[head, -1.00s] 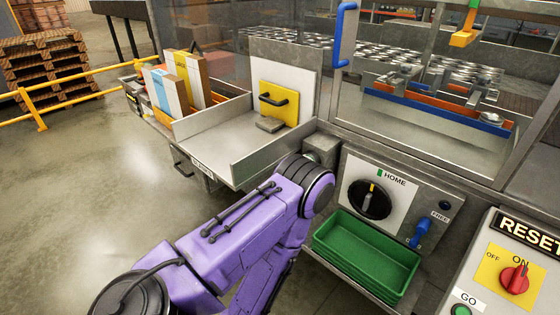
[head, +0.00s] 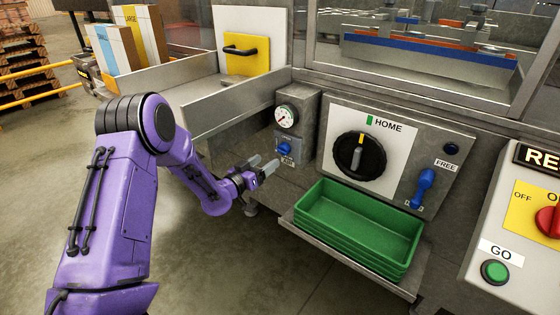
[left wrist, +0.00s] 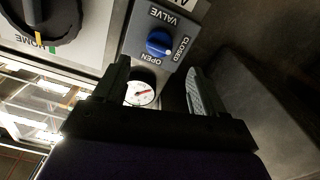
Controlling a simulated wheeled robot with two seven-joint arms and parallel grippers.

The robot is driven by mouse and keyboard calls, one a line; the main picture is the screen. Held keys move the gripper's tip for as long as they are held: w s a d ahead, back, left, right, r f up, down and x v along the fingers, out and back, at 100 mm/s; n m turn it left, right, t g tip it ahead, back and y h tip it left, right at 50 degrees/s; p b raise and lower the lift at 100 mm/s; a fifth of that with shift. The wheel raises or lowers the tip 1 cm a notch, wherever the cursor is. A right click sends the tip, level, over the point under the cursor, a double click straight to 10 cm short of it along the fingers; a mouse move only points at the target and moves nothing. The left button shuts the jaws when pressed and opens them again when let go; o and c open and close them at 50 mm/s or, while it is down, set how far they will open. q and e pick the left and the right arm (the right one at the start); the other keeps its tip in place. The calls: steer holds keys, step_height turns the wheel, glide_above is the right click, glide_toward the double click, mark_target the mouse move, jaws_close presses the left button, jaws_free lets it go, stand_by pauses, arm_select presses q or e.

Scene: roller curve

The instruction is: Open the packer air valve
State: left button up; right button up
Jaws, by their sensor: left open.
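The air valve is a blue knob (head: 284,149) on a grey box, below a round white pressure gauge (head: 286,117). In the left wrist view the blue knob (left wrist: 159,42) sits on a grey plate marked OPEN, CLOSED and VALVE. A small white mark shows on the knob's edge; I cannot tell surely which word it points at. My left gripper (head: 265,169) is open and empty, just left of and below the knob in the head view. In the left wrist view its fingers (left wrist: 160,66) are apart, short of the knob. My right gripper is not in view.
Right of the valve are a black HOME dial (head: 361,155) and a blue lever (head: 422,188) by a FREE label. Stacked green trays (head: 360,228) stand on a shelf below. A metal chute wall (head: 235,105) rises left of the gauge. A GO button (head: 495,272) is at right.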

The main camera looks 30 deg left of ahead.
mark_target(280, 152)
arm_select(q)
steer(key=w, duration=0.5)
steer(key=w+d, duration=0.1)
steer(key=w, duration=0.2)
steer(key=shift+w+f, duration=0.1)
steer(key=shift+w, duration=0.2)
steer(key=c, duration=1.1)
